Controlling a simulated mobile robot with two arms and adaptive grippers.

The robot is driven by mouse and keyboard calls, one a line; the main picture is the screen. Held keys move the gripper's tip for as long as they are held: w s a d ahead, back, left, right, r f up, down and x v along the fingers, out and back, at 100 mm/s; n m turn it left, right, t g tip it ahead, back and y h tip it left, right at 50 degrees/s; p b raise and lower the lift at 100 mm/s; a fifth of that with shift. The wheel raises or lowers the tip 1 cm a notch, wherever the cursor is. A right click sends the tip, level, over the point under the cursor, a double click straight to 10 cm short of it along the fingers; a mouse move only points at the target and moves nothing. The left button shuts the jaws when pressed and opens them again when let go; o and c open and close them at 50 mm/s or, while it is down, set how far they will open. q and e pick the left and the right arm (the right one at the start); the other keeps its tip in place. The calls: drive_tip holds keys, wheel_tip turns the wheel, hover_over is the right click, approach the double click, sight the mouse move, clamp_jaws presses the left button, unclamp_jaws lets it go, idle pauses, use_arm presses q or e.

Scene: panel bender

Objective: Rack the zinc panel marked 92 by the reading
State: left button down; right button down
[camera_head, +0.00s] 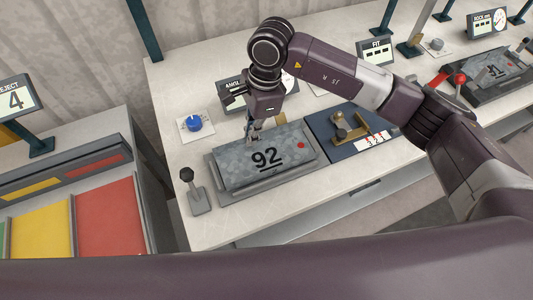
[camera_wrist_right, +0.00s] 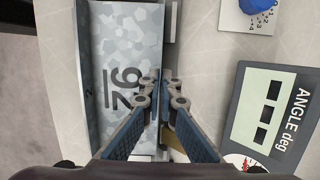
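The zinc panel marked 92 (camera_head: 285,152) lies on the grey bender bed (camera_head: 226,200), number side up, with a red dot near its right end. It also shows in the right wrist view (camera_wrist_right: 125,40). My right gripper (camera_head: 254,136) is at the panel's back edge. In the wrist view its fingertips (camera_wrist_right: 160,84) are close together, one on each side of that edge, shut on it. The angle display (camera_head: 230,88) stands behind, partly hidden by my arm; its windows look dark in the wrist view (camera_wrist_right: 270,108). My left gripper is not in view.
A rack with yellow (camera_head: 42,220) and red (camera_head: 108,208) slots stands at left, below a reject sign (camera_head: 16,98) showing 4. A lever (camera_head: 195,190) and blue knob (camera_head: 194,124) flank the bed. A blue fixture (camera_head: 340,150) is close on the right.

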drive_tip(key=shift+r+p, duration=1.1)
drive_tip(key=shift+r, duration=2.45)
